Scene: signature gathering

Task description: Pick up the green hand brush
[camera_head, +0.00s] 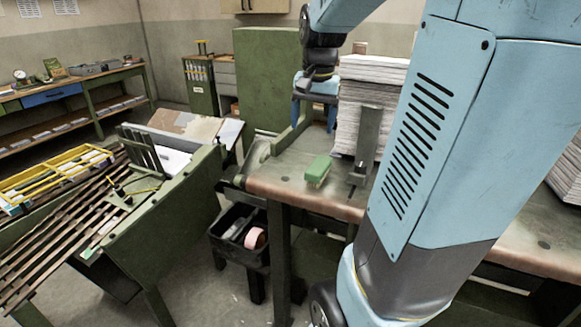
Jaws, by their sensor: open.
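The green hand brush (317,171) lies on the worktable (345,203), near its front left corner. Its green top faces up and a paler side shows below. My gripper (314,121) hangs from my blue arm, above and behind the brush in the picture. Its two fingers point down and are spread apart, with nothing visible between them. The brush shows clear of the fingers. The exact height of the gripper over the table is hard to tell.
A tall stack of paper (373,85) stands behind the brush. A dark upright bracket (368,140) is right of it, and a green angled guide (287,141) left. A black bin (240,233) sits below the table edge. A slatted green machine (150,220) stands left.

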